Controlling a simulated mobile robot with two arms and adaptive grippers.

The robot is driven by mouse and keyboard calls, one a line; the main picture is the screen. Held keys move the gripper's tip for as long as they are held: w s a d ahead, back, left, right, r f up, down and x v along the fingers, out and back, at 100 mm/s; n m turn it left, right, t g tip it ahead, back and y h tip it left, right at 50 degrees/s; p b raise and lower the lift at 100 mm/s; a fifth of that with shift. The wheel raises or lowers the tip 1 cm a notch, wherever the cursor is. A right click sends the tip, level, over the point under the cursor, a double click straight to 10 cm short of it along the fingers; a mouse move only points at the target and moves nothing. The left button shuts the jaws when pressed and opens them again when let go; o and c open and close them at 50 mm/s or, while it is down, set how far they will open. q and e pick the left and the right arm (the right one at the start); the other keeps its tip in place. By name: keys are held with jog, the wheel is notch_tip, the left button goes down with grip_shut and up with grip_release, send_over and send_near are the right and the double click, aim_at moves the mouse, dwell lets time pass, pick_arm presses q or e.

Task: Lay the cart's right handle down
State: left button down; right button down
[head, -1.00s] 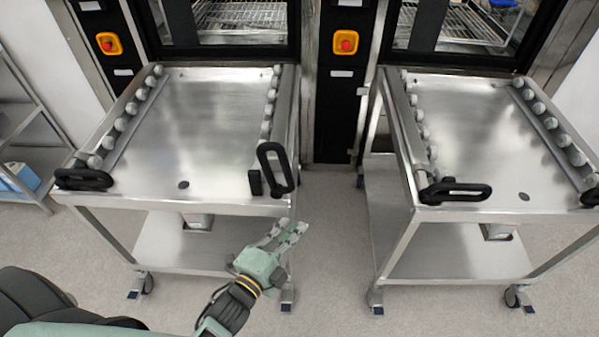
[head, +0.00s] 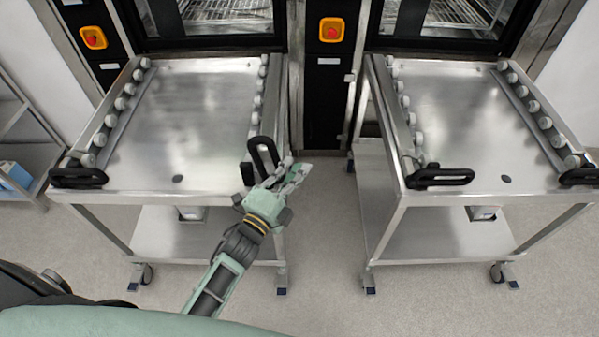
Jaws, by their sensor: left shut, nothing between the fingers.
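The left cart (head: 150,180) stands in front of a washer. Its right handle (head: 262,150) is a black loop standing up at the front right corner of the top. Its left handle (head: 78,178) lies flat at the front left corner. My left gripper (head: 297,172) is shut and empty, just right of and in front of the upright handle. It overlaps the handle's lower part in the head view, and I cannot tell whether they touch. My right gripper is not in view.
A second cart (head: 465,205) stands to the right, with both black handles (head: 440,177) lying flat. Rows of rollers line both cart tops. Bare floor (head: 325,230) lies between the carts. A metal shelf (head: 30,150) is at the far left.

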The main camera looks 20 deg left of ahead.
pick_arm(q)
jog(key=shift+a, duration=0.6)
jog(key=shift+s+a, duration=0.1)
jog(key=shift+a+r+n+b, duration=0.1)
jog(key=shift+a+n+b, duration=0.1)
jog(key=shift+n+b, duration=0.15)
